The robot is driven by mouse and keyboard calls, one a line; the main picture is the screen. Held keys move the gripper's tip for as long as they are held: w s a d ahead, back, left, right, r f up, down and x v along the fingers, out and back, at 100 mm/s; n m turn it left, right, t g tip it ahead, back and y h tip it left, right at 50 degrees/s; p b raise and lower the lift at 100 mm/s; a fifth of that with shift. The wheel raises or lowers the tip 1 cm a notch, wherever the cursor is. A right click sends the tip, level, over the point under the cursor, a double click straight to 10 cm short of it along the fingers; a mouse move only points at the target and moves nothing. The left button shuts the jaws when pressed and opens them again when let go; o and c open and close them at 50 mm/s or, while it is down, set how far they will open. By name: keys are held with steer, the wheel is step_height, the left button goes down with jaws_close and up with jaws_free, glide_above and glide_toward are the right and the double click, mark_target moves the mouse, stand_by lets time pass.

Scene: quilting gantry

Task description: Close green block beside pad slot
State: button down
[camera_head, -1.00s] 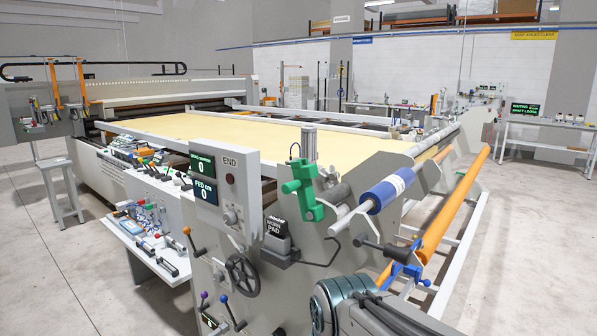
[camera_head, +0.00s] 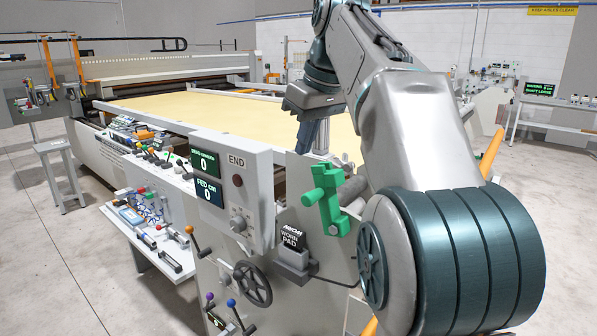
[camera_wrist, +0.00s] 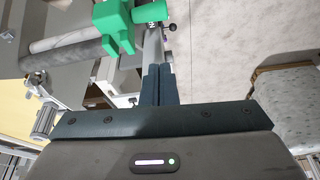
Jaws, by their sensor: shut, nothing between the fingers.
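The green block (camera_head: 327,198) is mounted on the grey end plate of the machine, with a round green handle sticking out to its left. Below and left of it sits a dark holder labelled "WORN PAD" (camera_head: 293,242). My gripper (camera_head: 304,150) points down above and slightly left of the green block in the head view, apart from it. In the wrist view the two fingers (camera_wrist: 158,70) are together with nothing between them. The green block (camera_wrist: 113,27) shows there above and left of the fingertips. The slot itself cannot be made out.
A control panel marked END (camera_head: 232,190) stands left of the green block. A handwheel (camera_head: 252,283) and coloured levers are below it. Grey rollers (camera_wrist: 72,48) lie beside the block. My arm hides the machine's right side in the head view.

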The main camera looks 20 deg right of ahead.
steer(key=w, duration=0.1)
steer(key=b, duration=0.2)
glide_above(324, 204)
steer(key=a, duration=0.4)
step_height(324, 204, down, 9)
steer(key=shift+w+d+r, duration=0.15)
steer(key=shift+w+r, duration=0.05)
steer(key=shift+w, duration=0.15)
steer(key=shift+s, duration=0.15)
